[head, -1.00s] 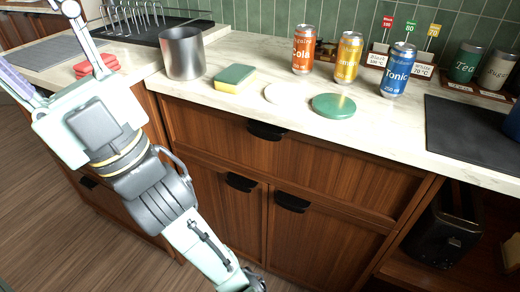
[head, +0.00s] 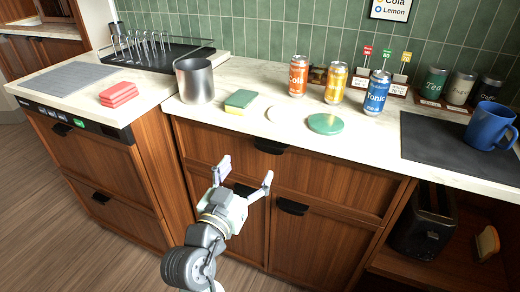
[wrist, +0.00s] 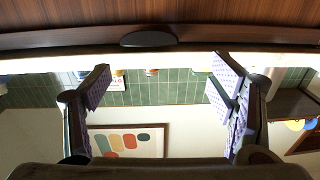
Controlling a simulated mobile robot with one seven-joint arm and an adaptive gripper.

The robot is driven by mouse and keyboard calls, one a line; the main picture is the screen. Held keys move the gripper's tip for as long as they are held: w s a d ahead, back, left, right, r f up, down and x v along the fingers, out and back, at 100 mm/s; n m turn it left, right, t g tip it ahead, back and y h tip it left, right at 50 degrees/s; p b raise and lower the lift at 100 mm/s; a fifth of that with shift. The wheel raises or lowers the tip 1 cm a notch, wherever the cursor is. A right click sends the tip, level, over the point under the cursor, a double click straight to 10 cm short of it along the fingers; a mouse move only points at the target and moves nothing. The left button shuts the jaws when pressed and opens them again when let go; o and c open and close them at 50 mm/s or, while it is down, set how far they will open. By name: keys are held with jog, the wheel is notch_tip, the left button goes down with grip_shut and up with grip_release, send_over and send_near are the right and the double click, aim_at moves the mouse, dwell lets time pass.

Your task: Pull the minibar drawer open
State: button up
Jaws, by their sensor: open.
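A wide wooden drawer front (head: 320,168) sits under the counter edge, below the cans, and looks closed. Its dark cup handle (head: 269,146) is at the top middle. No label shows which front is the minibar drawer. My gripper (head: 246,173) is open and empty in front of the cabinet, below and left of this handle, its fingers pointing towards the cabinet; a gap to the handle seems to remain. In the upside-down wrist view, the open fingers (wrist: 162,72) spread wide, with a dark handle (wrist: 148,39) beyond them on a wooden front.
Two lower doors have dark handles; one handle (head: 292,206) is right of my gripper. Cans (head: 336,83), a sponge (head: 240,100), a green disc (head: 325,123) and a metal pot (head: 195,80) stand on the counter (head: 160,115). A toaster (head: 420,225) sits in the right-hand open shelf.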

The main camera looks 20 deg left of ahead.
aim_at(269, 151)
jog(key=shift+h, duration=0.5)
jog(key=w, duration=0.3)
jog(key=w+d+p, duration=0.1)
jog(key=w, duration=0.2)
jog(key=w+p, duration=0.1)
jog(key=w, duration=0.2)
jog(key=shift+w+d+f, duration=0.25)
jog(key=shift+f, duration=0.05)
jog(key=shift+w+f, duration=0.1)
jog(key=shift+w, duration=0.55)
jog(key=shift+c, duration=0.3)
jog(key=shift+d, duration=0.2)
jog(key=c, duration=1.5)
jog(key=shift+a+m, duration=0.1)
jog(key=shift+m, duration=0.2)
